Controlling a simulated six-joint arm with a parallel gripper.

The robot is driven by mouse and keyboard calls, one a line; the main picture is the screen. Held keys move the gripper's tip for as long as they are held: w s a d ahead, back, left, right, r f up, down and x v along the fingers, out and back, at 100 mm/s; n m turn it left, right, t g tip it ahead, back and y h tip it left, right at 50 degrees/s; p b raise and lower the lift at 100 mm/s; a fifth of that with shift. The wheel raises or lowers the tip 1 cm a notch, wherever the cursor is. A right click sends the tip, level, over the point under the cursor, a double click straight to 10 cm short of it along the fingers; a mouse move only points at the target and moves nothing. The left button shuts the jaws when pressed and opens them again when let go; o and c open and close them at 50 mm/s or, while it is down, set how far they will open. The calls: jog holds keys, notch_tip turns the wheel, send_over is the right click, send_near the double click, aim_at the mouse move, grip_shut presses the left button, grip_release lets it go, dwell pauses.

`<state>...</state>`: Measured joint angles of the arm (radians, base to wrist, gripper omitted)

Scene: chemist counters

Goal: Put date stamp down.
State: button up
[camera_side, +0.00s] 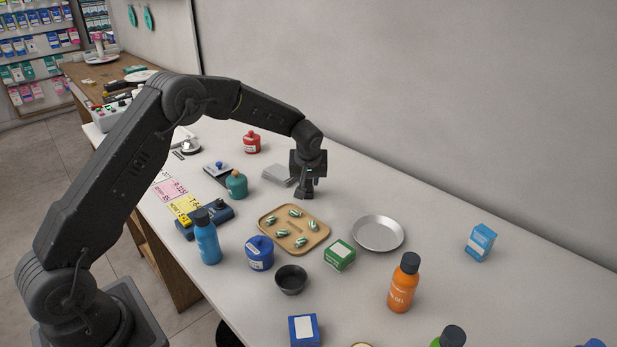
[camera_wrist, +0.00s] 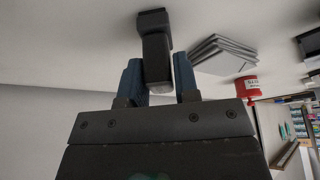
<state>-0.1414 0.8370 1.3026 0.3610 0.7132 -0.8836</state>
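The date stamp (camera_wrist: 156,55) is a dark, blocky stamp with a wider black end. In the wrist view it sits between the two blue fingers of my gripper (camera_wrist: 159,82), which are shut on it. In the side view my gripper (camera_side: 306,182) points down over the back of the counter, and the dark stamp (camera_side: 304,193) shows small below it. The stamp's lower end is at or very near the counter top (camera_side: 345,195); I cannot tell if it touches.
A grey stack of flat pieces (camera_side: 276,175) lies just left of my gripper. A tan tray (camera_side: 318,236) with striped capsules is in front, and a round metal dish (camera_side: 378,234) is to the right. A teal jar (camera_side: 236,184) stands left. Bare counter lies right of my gripper.

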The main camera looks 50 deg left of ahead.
jog(key=o, duration=0.4)
jog(key=shift+c, duration=0.2)
jog(key=v, duration=1.2)
jog(key=shift+r, duration=0.2)
jog(key=s+d+r+m+t+h, duration=0.1)
jog(key=s+d+r+m, duration=0.15)
jog(key=s+r, duration=0.4)
jog(key=s+d+r+m, duration=0.2)
jog(key=s+d+r, duration=0.15)
jog(key=s, duration=0.55)
jog(key=s+d+m+h, duration=0.1)
jog(key=s+m, duration=0.1)
jog(key=s, duration=0.7)
jog(key=s+d+f+m+t+h, duration=0.1)
jog(key=s+d+m, duration=0.1)
jog(key=s, duration=0.8)
jog(key=shift+d+f, duration=0.15)
jog(key=shift+f, duration=0.1)
jog(key=shift+m, duration=0.25)
